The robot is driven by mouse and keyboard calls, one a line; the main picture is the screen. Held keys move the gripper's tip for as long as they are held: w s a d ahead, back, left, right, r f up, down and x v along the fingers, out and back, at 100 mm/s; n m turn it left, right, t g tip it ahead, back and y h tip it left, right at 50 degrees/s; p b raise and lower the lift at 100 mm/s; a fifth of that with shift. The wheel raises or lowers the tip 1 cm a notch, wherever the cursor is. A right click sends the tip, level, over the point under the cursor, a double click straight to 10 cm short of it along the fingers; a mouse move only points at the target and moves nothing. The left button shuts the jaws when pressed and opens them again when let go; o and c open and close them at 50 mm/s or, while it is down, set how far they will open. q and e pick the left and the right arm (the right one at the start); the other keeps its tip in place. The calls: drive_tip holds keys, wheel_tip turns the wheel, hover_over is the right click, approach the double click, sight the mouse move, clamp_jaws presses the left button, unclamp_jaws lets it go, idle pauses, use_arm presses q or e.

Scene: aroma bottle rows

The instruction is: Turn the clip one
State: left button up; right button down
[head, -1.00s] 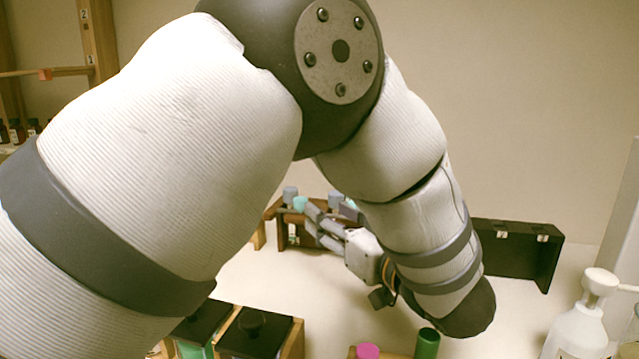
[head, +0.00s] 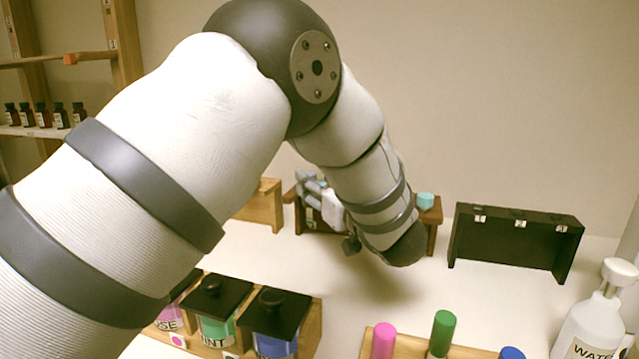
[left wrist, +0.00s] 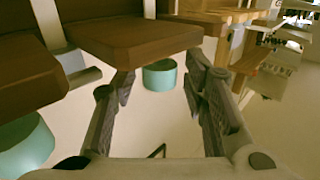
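The black stand (head: 515,240) stands at the back right, with white numbered pieces along its top; the leftmost, number 1 (head: 480,218), may be clip one. No gripper touches it. My left gripper (head: 313,188) is at the small brown wooden rack (head: 432,235), left of the stand and partly hidden by my left arm. In the left wrist view its fingers (left wrist: 165,110) are apart. A teal cap (left wrist: 160,75) shows between and beyond them, and I cannot tell whether they touch anything. Another teal cap (left wrist: 25,145) is at lower left. My right gripper is out of view.
Black-lidded jars (head: 275,320) stand in a wooden holder at the front. Pink (head: 383,340) and green (head: 442,333) capped items stand front centre. A white water bottle (head: 595,315) is at the front right. The white table before the black stand is clear.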

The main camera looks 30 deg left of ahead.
use_arm(q)
clamp_jaws()
drive_tip(key=shift+m+t+h, duration=0.3)
drive_tip(key=shift+m+t, duration=0.1)
drive_tip(key=shift+t, duration=0.2)
drive_tip(key=m+t+h, duration=0.6)
drive_tip(key=h, duration=0.2)
drive_tip(key=shift+a+f+m, duration=0.1)
drive_tip(key=shift+m, duration=0.2)
drive_tip(key=m+h, duration=0.2)
drive_tip(key=h, duration=0.2)
drive_tip(key=m+t+h, duration=0.1)
drive_tip(key=m+h, duration=0.2)
drive_tip(key=h, duration=0.1)
drive_tip(key=shift+t, duration=0.3)
drive_tip(key=m+g+h, duration=0.1)
drive_tip(key=m+h, duration=0.3)
drive_tip(key=h, duration=0.1)
drive_tip(key=shift+h, duration=0.4)
drive_tip(key=shift+m+g+h, duration=0.7)
drive_tip(key=shift+h, duration=0.3)
drive_tip(key=shift+r+m+h, duration=0.25)
drive_tip(key=shift+m+h, duration=0.05)
